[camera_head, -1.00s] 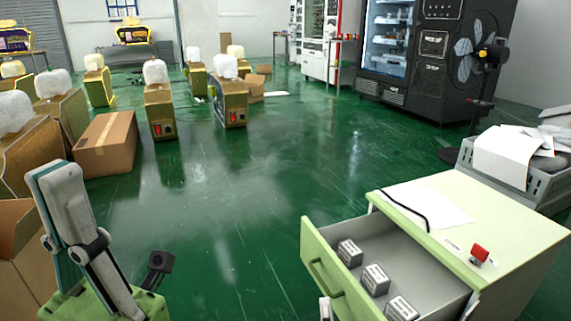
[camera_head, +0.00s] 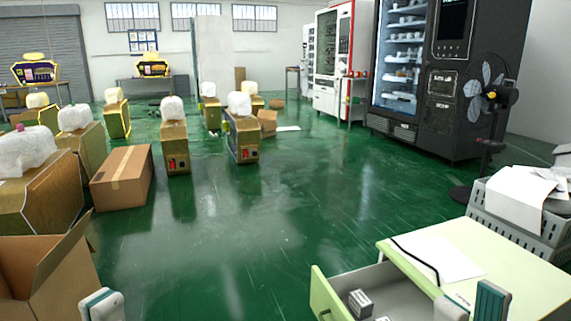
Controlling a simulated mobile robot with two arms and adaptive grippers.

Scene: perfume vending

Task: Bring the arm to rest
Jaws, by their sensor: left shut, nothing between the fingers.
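Part of my left arm (camera_head: 101,305), white and teal, shows at the bottom edge, lower left. Parts of my right arm (camera_head: 490,301), also white and teal, show at the bottom edge, lower right, in front of the green cabinet (camera_head: 530,287).
The cabinet's drawer (camera_head: 320,296) is open with small boxes (camera_head: 360,303) inside. An open carton (camera_head: 60,275) stands lower left, and a closed carton (camera_head: 122,178) beyond it. A grey crate (camera_head: 515,230) and a fan (camera_head: 488,95) stand right. The green floor (camera_head: 260,215) is clear mid-view.

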